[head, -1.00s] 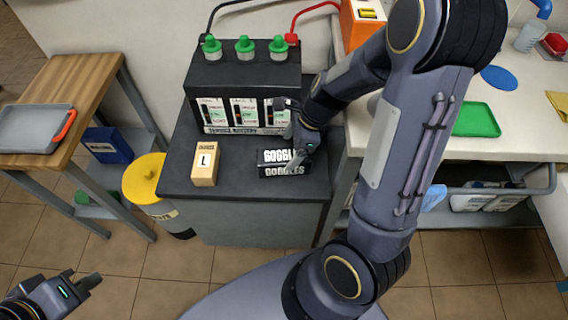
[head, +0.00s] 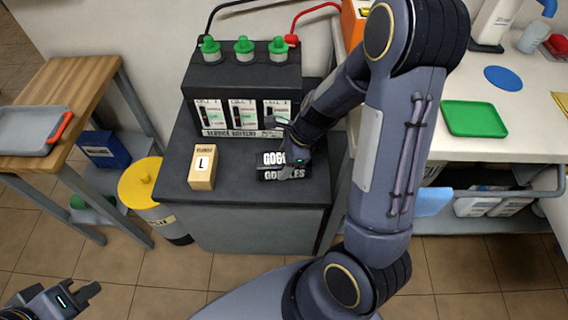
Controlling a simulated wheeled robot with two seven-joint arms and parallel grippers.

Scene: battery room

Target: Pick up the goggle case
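The goggle case (head: 270,172) is a small black box with white GOGGLES lettering. It sits on the dark bench top (head: 238,188), in front of the battery unit. My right gripper (head: 288,160) is at the right part of the case and hides some of its lettering. The fingers overlap the case in the picture, and I cannot tell whether they touch or grip it. My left gripper (head: 88,292) is at the lower left, away from the bench, with its fingers apart and nothing between them.
The black battery unit (head: 243,88) with green caps stands behind the case. A yellow-lidded bin (head: 141,180) is beside the bench. A green tray (head: 474,118) lies on the right counter.

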